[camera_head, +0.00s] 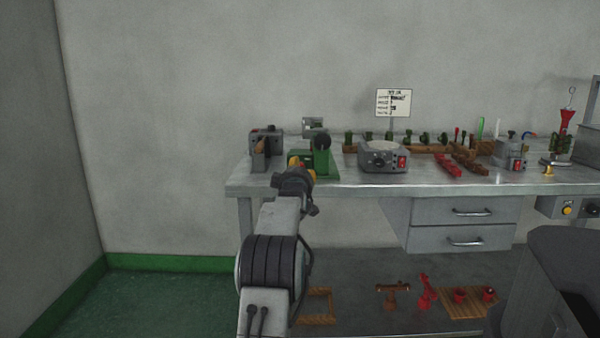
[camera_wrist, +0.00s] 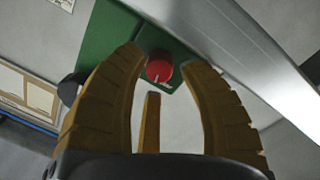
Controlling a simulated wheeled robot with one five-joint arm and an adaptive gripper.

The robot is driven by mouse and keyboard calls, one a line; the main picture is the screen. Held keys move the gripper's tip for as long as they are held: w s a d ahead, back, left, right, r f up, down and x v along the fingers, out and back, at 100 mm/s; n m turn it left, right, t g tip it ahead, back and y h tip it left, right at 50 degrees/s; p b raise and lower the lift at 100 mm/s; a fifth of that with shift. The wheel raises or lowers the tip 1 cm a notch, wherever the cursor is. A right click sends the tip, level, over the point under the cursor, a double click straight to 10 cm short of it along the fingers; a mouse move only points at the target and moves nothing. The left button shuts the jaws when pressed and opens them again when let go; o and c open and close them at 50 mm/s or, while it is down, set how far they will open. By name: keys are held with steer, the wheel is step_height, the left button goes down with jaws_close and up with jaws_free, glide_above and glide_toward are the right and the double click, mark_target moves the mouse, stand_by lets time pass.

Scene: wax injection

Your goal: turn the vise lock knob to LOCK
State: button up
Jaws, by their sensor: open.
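The lock knob (camera_wrist: 159,72) is a round red knob with a pale mark on its face. It shows in the wrist view on a green plate of the vise (camera_wrist: 105,35). My gripper (camera_wrist: 163,57) is open, with its orange-brown fingers to either side of the knob and a third finger below it in the picture. I see no finger clearly touching the knob. In the head view the green vise (camera_head: 325,165) stands near the bench's front left part, and my gripper (camera_head: 296,163) is at its left side. The knob is hidden there. I cannot read any lock lettering.
A black ball (camera_head: 322,142) sits on top of the vise. A grey machine (camera_head: 264,148) stands close to its left, and a grey box with a red switch (camera_head: 383,158) to its right. The metal bench (camera_head: 440,181) holds several small tools and red parts further right.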

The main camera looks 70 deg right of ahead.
steer(key=shift+w+d, duration=0.15)
steer(key=shift+d, duration=0.45)
jaws_close()
stand_by(0.3)
